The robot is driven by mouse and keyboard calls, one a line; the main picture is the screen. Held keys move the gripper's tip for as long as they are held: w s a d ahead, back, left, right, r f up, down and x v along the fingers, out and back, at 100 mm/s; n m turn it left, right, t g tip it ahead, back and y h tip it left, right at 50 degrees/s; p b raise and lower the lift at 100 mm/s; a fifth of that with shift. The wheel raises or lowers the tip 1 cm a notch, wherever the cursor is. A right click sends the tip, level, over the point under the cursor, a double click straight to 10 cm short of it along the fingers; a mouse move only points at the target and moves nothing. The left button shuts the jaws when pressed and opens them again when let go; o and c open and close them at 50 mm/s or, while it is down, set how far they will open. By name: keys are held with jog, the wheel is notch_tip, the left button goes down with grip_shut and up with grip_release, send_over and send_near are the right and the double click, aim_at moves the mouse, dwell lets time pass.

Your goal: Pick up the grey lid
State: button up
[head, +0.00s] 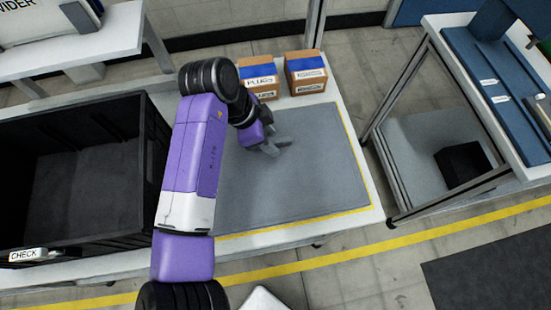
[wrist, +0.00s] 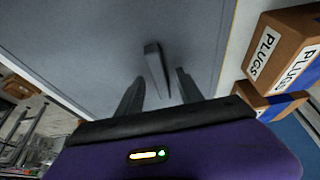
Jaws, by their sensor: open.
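In the wrist view, a narrow grey piece (wrist: 153,64), which looks like the grey lid, lies on the grey mat (wrist: 90,40). My gripper (wrist: 160,77) is open, with one dark finger on each side of this piece in the picture. I cannot tell how high the fingers are above it or whether they touch it. In the head view, my gripper (head: 279,146) is over the upper part of the mat (head: 320,180). The lid cannot be told apart from the grey fingers and mat there.
Two cardboard boxes, one marked PLUGS (head: 259,80) and another (head: 305,72), stand at the table's back edge, close to my gripper. A large black crate (head: 152,150) is at the left. The mat's right and front parts are clear. A framed stand (head: 415,130) is at the right.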

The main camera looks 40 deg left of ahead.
jog(key=shift+f, duration=0.25)
dwell(0.4)
jog(key=shift+c, duration=0.4)
grip_shut()
dwell(1.0)
